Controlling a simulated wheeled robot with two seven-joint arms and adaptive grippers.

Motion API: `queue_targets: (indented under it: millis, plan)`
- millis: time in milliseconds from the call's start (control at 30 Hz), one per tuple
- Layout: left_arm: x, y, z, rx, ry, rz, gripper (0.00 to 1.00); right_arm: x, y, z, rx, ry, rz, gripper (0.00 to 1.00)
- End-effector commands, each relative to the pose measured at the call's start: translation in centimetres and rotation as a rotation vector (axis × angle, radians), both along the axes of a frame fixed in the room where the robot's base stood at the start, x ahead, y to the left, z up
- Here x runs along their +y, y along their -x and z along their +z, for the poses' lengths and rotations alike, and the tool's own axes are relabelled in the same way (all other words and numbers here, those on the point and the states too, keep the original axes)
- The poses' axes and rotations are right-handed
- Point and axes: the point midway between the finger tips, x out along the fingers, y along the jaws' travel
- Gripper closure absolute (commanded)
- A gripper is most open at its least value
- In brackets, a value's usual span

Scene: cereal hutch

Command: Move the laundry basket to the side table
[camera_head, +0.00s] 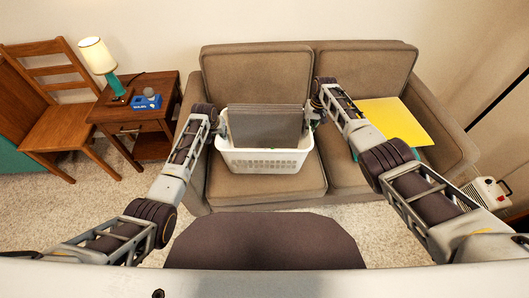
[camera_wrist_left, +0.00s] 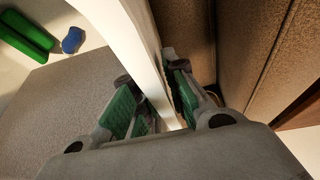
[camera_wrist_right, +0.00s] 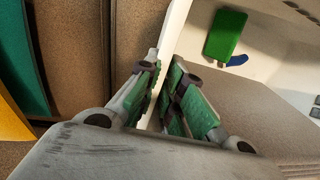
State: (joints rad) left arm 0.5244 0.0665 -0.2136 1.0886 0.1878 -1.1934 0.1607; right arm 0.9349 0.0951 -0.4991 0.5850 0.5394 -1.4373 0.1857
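The white laundry basket (camera_head: 262,163) sits upright on the left seat of the sofa, with a grey-brown folded item (camera_head: 266,127) standing in it. My left gripper (camera_head: 222,132) is at its left side wall. In the left wrist view the green-padded fingers (camera_wrist_left: 155,92) straddle the white wall; their contact with it is unclear. My right gripper (camera_head: 311,120) is at the opposite side wall. In the right wrist view its fingers (camera_wrist_right: 164,85) are close together with the wall between them. The wooden side table (camera_head: 161,118) stands left of the sofa.
A lamp (camera_head: 103,66), a blue tissue box (camera_head: 147,102) and a small round object occupy the table. A wooden chair (camera_head: 62,126) stands left of it. A yellow folder (camera_head: 393,118) lies on the right sofa seat. A white appliance (camera_head: 487,192) is right of the sofa.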

Motion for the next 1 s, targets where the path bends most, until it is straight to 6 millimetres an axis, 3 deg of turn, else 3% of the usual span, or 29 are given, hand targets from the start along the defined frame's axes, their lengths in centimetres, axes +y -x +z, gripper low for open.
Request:
queue_targets:
  millis: [633, 767, 1000]
  plan:
    - [-0.1, -0.5, -1.2, -0.001, 0.0, -0.001, 0.86, 0.1, 0.0, -1.3, -0.001, 0.0, 0.0, 0.91]
    - [-0.1, -0.5, -1.2, -0.001, 0.0, 0.0, 1.0, 0.1, 0.0, -1.3, -0.001, 0.0, 0.0, 1.0]
    - [-0.1, -0.5, -1.2, -0.001, 0.0, 0.0, 1.0, 0.1, 0.0, -1.3, -0.001, 0.0, 0.0, 1.0]
